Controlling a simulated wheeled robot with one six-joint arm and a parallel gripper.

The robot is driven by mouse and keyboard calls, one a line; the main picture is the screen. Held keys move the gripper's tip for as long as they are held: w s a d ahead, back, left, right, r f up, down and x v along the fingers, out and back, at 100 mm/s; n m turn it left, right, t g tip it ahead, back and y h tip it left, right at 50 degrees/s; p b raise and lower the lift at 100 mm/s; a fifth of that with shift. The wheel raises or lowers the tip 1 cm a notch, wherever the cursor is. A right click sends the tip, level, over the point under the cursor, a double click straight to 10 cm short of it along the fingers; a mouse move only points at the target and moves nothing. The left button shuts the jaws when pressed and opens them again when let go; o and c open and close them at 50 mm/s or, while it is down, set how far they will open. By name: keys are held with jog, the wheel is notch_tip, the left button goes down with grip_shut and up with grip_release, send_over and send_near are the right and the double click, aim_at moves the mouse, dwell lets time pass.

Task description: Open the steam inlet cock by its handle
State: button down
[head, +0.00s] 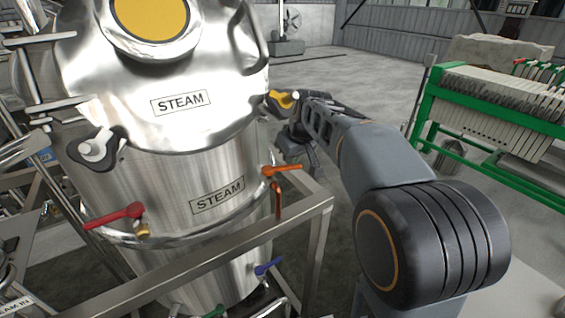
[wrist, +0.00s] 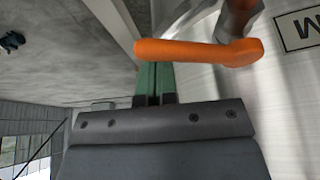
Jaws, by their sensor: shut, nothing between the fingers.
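An orange lever handle (head: 281,169) sits on the right side of the steel tank (head: 165,175), beside the lower STEAM label (head: 217,196). In the wrist view the same orange handle (wrist: 197,51) lies across the picture just beyond my fingertips, its free end to the left and its pivot to the right. My gripper (wrist: 155,82) is shut and empty, its green fingers together below the handle's free end. I cannot tell whether they touch it. In the head view my gripper is a dark, partly hidden shape right of the tank.
A red handle (head: 114,216) is on the tank's left, a blue one (head: 269,266) lower down, a yellow one (head: 283,99) above the orange. A metal frame rail (head: 230,240) runs in front. A green filter press (head: 490,110) stands right. Open floor (head: 365,70) lies behind.

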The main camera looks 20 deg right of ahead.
jog(key=shift+s+d, duration=0.15)
jog(key=shift+s, duration=0.1)
jog(key=shift+w+r, duration=0.1)
jog(key=shift+w, duration=0.3)
jog(key=shift+r, duration=0.1)
notch_tip(320, 180, up, 7)
jog(key=p, duration=0.6)
dwell(0.5)
jog(key=shift+f, duration=0.2)
jog(key=s+f+m, duration=0.1)
jog(key=s+f, duration=0.3)
jog(key=s, duration=0.6)
jog(key=s+a+f+m+h, duration=0.1)
jog(key=s+f, duration=0.4)
jog(key=s, duration=0.6)
jog(key=shift+a+m, duration=0.15)
jog(key=shift+m, duration=0.65)
